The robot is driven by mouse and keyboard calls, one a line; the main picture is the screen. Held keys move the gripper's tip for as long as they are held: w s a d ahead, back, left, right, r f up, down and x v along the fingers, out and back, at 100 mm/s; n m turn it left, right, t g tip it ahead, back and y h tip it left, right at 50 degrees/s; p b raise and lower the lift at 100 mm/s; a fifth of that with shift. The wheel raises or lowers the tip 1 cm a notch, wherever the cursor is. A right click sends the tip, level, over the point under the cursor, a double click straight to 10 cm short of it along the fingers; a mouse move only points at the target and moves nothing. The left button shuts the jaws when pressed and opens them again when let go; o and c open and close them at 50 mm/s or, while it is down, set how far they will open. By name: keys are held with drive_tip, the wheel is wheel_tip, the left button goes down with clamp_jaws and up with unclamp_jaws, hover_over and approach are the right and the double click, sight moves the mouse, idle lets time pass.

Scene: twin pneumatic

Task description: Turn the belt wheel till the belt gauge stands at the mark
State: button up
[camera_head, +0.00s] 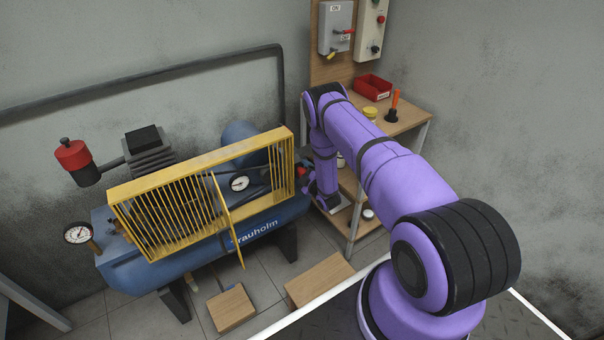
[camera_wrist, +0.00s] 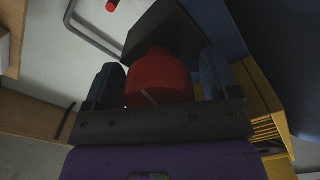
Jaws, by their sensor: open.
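A red round knob (camera_wrist: 158,78) with a pale slanted line sits between the spread fingers of my gripper (camera_wrist: 158,88) in the wrist view. I cannot tell whether the fingers touch it. In the head view a small red part (camera_head: 301,171) shows beside my wrist, at the right end of the blue compressor. My fingers are hard to make out there. A white dial gauge (camera_head: 239,183) shows behind the yellow guard bars. Another dial gauge (camera_head: 78,233) stands at the left end of the tank. I cannot tell which is the belt gauge, nor read any mark.
The yellow guard (camera_head: 182,177) covers the compressor's front, with a narrow yellow panel (camera_head: 228,220) standing out from it. A wooden shelf unit (camera_head: 410,122) with a red bin (camera_head: 372,87) stands behind my arm. Wooden boxes (camera_head: 231,308) lie on the floor in front.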

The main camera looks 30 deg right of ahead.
drive_tip(key=c, duration=0.9)
drive_tip(key=shift+m, duration=0.3)
drive_tip(key=m, duration=0.4)
drive_tip(key=shift+d, duration=0.1)
drive_tip(key=m, duration=1)
drive_tip(key=shift+d, duration=0.15)
drive_tip(key=shift+m, duration=2.2)
